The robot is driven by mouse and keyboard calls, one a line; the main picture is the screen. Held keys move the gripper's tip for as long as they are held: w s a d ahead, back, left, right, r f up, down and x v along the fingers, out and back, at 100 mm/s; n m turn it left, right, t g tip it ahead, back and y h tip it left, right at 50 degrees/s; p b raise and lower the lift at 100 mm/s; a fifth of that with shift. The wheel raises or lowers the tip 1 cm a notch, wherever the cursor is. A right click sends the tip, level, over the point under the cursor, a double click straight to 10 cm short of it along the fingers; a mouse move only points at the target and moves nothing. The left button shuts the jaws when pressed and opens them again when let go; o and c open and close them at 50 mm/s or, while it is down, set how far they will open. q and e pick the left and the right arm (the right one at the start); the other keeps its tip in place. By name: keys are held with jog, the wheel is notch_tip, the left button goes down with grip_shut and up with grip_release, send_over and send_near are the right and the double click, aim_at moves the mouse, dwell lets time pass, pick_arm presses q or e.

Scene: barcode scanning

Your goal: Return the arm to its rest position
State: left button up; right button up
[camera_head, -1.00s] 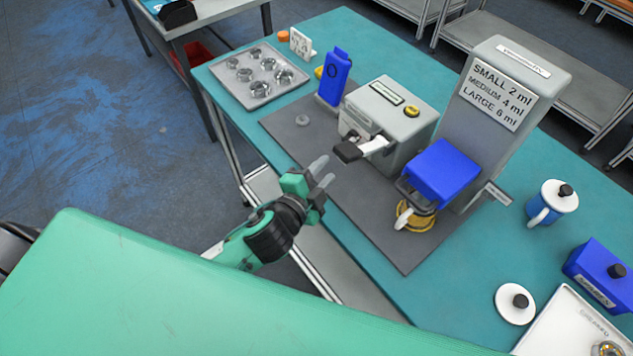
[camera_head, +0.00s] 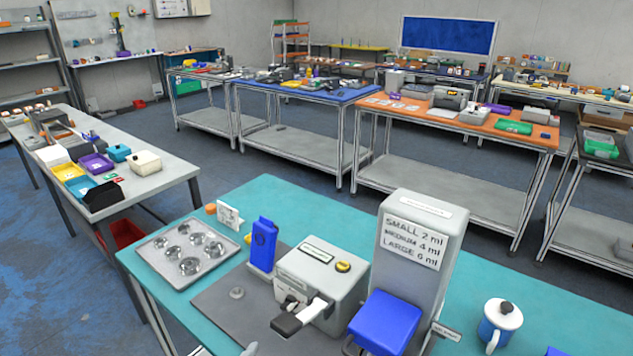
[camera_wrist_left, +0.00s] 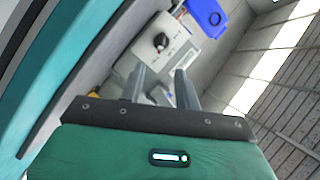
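My left gripper shows in the left wrist view (camera_wrist_left: 162,76), with its two grey fingers apart and nothing seen between them. Beyond the fingers is a grey boxy machine with a black knob-like part (camera_wrist_left: 160,41), and a blue object (camera_wrist_left: 208,14) is above it. My right gripper is in neither view.
The teal table (camera_head: 270,200) holds a tray of metal cups (camera_head: 158,262), a blue bag-like container (camera_head: 263,243), a grey machine with a black handle (camera_head: 325,275), a tall grey dispenser (camera_head: 415,215) and a white-and-blue lidded mug (camera_head: 498,322). Other benches stand behind and at left.

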pick_arm(q)
jog(key=s+a+f+n+g+y, duration=0.2)
jog(key=s+a+f+n+g, duration=0.35)
jog(key=s, duration=0.35)
jog(key=s+a+f+n+g+y, duration=0.1)
jog(key=s+a+f+n+g, duration=0.35)
jog(key=s+n+g, duration=0.35)
notch_tip(320, 180, down, 32)
jog(key=s+d+m, duration=0.1)
jog(key=s+a+f, duration=0.3)
jog(key=s+f, duration=1.6)
jog(key=shift+s+a+f, duration=0.15)
jog(key=shift+f, duration=0.15)
jog(key=shift+m+g, duration=0.25)
jog(key=shift+m, duration=0.1)
